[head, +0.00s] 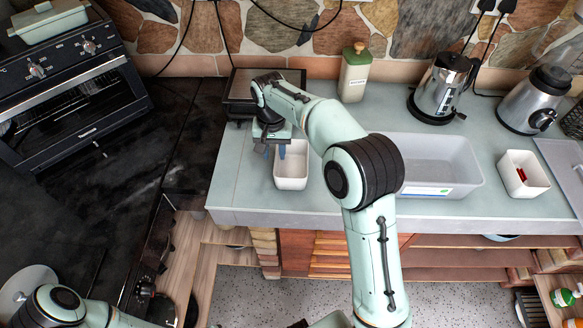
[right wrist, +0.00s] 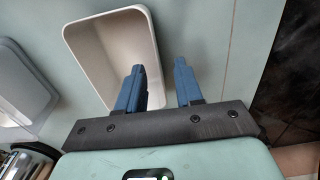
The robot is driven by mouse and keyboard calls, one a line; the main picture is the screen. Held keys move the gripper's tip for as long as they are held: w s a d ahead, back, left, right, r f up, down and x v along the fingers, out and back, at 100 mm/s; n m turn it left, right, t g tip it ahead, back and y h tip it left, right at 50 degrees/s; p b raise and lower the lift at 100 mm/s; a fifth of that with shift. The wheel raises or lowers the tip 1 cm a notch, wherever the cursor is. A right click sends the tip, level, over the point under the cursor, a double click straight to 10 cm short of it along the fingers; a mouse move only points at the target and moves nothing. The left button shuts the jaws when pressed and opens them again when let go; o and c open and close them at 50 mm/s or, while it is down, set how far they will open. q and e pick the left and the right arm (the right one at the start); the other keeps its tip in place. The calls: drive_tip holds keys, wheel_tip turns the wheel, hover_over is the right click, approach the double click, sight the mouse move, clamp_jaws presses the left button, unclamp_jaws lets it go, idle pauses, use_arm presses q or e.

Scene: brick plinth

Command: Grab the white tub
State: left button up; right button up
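A small white tub (head: 291,183) stands empty and upright on the pale counter, left of the large grey bin. It also shows in the right wrist view (right wrist: 108,50), opening toward the camera. My right gripper (head: 275,151) is at the tub's back left edge. It is open, with two blue fingers. In the right wrist view (right wrist: 160,84) one finger is over the tub's opening and the other is outside its wall, above the counter. The fingers look apart from the wall; exact contact is hard to tell. My left gripper is not in view; only part of that arm shows.
A grey bin (head: 440,185) is close on the right. Another white container (head: 523,175) holds red pieces. A bottle (head: 355,72), kettle (head: 442,88) and blender (head: 530,100) stand behind. A dark scale-like appliance (head: 240,90) is behind the gripper. The counter's left end is bare.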

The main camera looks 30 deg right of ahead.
sight(276, 158)
drive_tip(key=f, duration=0.5)
drive_tip(key=shift+d+f, duration=0.2)
drive_tip(key=shift+f, duration=0.15)
clamp_jaws()
